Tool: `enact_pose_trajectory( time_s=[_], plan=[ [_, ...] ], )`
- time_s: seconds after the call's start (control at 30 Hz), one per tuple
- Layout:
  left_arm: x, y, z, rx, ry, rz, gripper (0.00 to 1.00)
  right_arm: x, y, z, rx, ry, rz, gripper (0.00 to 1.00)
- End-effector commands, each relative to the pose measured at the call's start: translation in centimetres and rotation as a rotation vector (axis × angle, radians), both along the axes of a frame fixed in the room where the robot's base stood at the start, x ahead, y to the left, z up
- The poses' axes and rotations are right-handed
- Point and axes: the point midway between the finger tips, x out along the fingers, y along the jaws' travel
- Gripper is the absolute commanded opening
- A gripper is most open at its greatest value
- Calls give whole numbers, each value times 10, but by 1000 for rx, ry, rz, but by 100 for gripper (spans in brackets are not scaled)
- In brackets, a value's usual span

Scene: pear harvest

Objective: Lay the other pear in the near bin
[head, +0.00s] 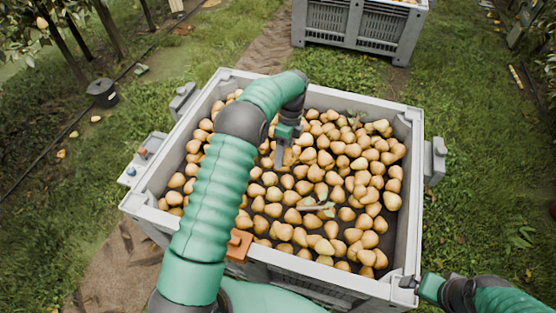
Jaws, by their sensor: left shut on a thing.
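The near bin (340,278) is a large grey crate with a layer of many yellow-brown pears (352,150) over its dark floor. My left arm reaches across the bin, and my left gripper (281,158) points down inside it, left of the middle, among the pears. It is shut on a pear, which I can hardly tell from the pears around and below it. Whether that pear touches the others is unclear. My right gripper (409,282) is at the bin's front right corner, away from the pears; its jaw opening is too small to make out.
A second grey bin (362,28) stands behind on the grass. A black bucket (103,93) is at the left near the trees. Leafy twigs (316,207) lie on the pears. Dark bare floor shows in gaps toward the bin's right and front.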

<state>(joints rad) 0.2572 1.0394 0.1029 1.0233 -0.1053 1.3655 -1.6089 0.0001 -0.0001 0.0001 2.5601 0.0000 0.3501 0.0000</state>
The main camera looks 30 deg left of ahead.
Motion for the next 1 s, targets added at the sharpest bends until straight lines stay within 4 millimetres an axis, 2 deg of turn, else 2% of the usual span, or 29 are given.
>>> enact_pose_trajectory(
  time_s=[0.03,0.1,0.2,0.3,0.53,0.83,1.0],
  plan=[
    [10,11,-30,0,2,-142,11,-1,0,-17,0,1,1,93],
    [21,26,-52,1,4,-339,11,-1,0,-25,0,1,1,93],
    [30,41,-74,4,5,-554,11,-1,1,-34,0,1,1,93],
    [35,52,-86,4,6,-685,11,0,0,-38,0,0,1,93],
    [35,58,-106,2,3,-740,11,0,0,-51,0,0,0,93],
    [35,60,-171,-2,2,-737,11,-1,1,-96,0,0,0,93],
    [35,59,-189,1,2,-736,11,-1,1,-107,0,0,0,93]
  ],
)
